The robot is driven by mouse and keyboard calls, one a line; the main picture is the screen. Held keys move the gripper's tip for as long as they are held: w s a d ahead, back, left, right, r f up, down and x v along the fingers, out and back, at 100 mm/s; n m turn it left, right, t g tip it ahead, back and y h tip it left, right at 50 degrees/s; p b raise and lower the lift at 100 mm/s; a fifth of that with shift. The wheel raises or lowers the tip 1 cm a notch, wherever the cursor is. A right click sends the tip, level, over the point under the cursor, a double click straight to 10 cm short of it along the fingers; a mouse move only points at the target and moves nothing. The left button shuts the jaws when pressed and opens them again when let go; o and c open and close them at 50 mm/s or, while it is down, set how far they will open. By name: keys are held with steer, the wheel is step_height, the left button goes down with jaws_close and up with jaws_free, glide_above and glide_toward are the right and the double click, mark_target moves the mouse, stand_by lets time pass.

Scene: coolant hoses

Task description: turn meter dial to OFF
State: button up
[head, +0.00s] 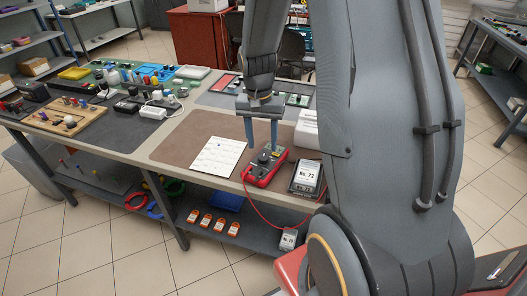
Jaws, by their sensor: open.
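The red multimeter (266,166) lies near the front edge of the workbench on a brown mat. Its dark round dial (265,157) faces up. My gripper (261,145) points down over the meter with its two fingers apart, one at the left and one at the right of the dial's upper area. I cannot tell whether the fingers touch the dial. The dial's pointer and the OFF mark are too small to read. A red lead hangs from the meter over the bench edge.
A black-framed device reading "No. 72" (306,177) stands close to the right of the meter. A white printed sheet (218,154) lies to its left. A white box (307,130) is behind at right. Tools and parts crowd the bench's left side; the brown mat's left part is clear.

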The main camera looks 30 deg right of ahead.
mark_target(263, 157)
steer(key=shift+s+d+f+p, duration=0.1)
steer(key=shift+f+p, duration=0.35)
steer(key=shift+f, duration=2.05)
steer(key=shift+c, duration=0.2)
steer(key=c, duration=1)
